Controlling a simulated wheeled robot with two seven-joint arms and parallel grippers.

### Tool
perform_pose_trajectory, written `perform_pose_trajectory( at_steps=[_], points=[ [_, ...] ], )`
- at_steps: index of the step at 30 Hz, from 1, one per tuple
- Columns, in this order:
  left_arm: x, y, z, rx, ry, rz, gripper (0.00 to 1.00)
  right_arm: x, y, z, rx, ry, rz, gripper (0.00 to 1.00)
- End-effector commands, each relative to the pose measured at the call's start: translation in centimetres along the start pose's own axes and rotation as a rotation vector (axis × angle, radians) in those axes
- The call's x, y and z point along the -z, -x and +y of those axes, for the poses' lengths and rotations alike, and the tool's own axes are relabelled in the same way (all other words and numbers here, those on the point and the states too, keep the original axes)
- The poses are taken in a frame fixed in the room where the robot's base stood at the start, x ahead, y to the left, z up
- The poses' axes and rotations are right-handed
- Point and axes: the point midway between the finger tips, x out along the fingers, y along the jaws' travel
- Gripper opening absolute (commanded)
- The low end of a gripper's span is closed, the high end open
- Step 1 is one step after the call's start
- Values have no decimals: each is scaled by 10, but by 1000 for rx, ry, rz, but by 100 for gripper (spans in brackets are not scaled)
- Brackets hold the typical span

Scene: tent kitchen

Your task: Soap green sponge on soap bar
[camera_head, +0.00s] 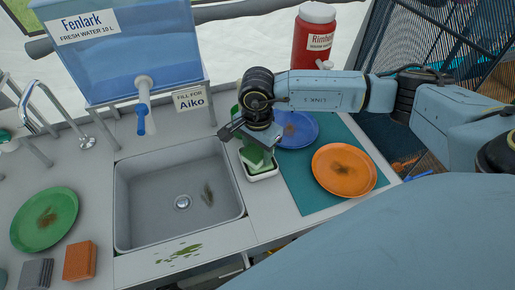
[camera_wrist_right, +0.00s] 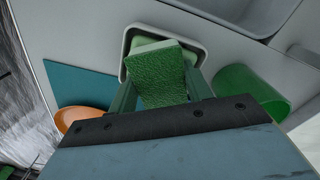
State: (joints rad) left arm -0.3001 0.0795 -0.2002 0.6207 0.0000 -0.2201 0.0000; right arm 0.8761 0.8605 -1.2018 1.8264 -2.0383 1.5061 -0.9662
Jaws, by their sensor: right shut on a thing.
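My right gripper (camera_head: 252,142) is shut on the green sponge (camera_head: 256,158) and holds it over the small white soap dish (camera_head: 264,175), right of the sink. In the right wrist view the textured sponge (camera_wrist_right: 160,78) sits between the fingers, overlapping the white dish (camera_wrist_right: 128,40). Whether the sponge touches the soap cannot be told. My left gripper is not in view.
A green cup (camera_wrist_right: 250,85) stands close beside the dish. A blue plate (camera_head: 298,130) and orange plate (camera_head: 343,170) lie on a teal mat (camera_head: 305,197). The sink (camera_head: 150,205) is left. Farther left are a green plate (camera_head: 44,220) and orange sponge (camera_head: 80,261).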

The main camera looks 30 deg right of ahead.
Motion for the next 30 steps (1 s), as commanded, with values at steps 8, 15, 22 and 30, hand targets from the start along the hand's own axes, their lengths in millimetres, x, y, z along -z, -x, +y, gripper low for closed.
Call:
perform_pose_trajectory(
  at_steps=[8, 15, 22, 30],
  points=[
    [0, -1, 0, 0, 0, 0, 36, 0, -2, 0, -1, 0, -1, 31],
    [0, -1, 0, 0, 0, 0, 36, 0, -2, 0, -2, 0, -1, 31],
    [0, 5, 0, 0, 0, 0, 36, 0, 8, 0, -1, 1, -1, 31],
    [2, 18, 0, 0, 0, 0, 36, 0, 30, 0, 0, 1, -1, 31]
  ],
)
